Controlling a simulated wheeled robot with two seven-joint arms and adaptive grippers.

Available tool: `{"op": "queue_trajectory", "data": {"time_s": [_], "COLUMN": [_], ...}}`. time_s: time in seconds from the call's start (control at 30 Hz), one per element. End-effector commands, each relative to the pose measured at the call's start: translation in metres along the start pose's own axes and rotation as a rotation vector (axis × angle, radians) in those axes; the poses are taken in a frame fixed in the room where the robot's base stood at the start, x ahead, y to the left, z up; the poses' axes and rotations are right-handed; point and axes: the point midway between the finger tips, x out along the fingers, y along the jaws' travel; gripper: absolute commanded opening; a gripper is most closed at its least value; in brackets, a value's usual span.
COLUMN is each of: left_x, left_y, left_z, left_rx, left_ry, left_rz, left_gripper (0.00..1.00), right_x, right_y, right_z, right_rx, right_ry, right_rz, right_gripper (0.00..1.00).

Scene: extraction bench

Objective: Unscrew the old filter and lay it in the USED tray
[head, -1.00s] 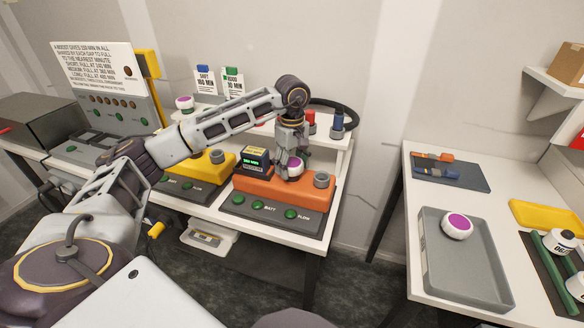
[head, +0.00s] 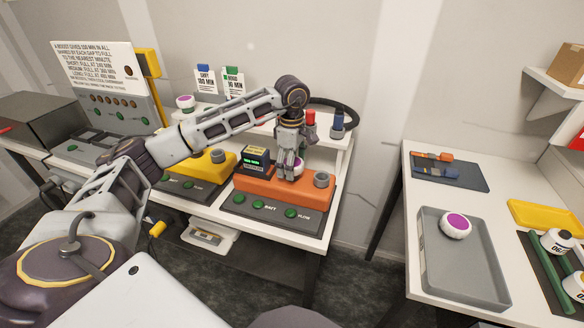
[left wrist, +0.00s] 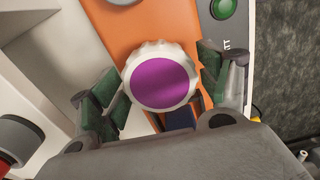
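My left gripper (head: 290,170) is over the orange unit (head: 255,187), pointing down, its fingers at a white knobbed filter with a purple top (head: 300,168). In the left wrist view the filter (left wrist: 161,82) lies between the two green-padded fingers (left wrist: 165,85). The fingers are spread, one on each side, close to its rim; I see no clear grip. The filter sits on the orange unit (left wrist: 120,32). A grey tray (head: 432,270) on the right table holds another purple-topped filter (head: 455,225). No USED label is legible. My right gripper is out of view.
A yellow unit (head: 216,162) stands left of the orange one. A dark mat (head: 470,176) with tools lies behind the tray. A floor gap separates the tables.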

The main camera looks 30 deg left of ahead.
Motion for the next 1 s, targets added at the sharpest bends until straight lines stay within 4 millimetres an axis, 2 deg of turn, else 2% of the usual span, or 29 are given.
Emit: {"op": "queue_trajectory", "data": {"time_s": [0.47,1.0], "left_x": [0.0001,0.0005], "left_y": [-0.0003,-0.0004], "left_z": [0.0015,0.0014], "left_rx": [0.027,0.320], "left_ry": [-0.002,-0.002], "left_rz": [0.000,0.000], "left_gripper": [0.86,0.86], "right_x": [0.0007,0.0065], "right_y": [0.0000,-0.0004], "right_z": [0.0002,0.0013], "right_rx": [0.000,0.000], "right_ry": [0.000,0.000], "right_rz": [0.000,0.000], "right_gripper": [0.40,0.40]}}
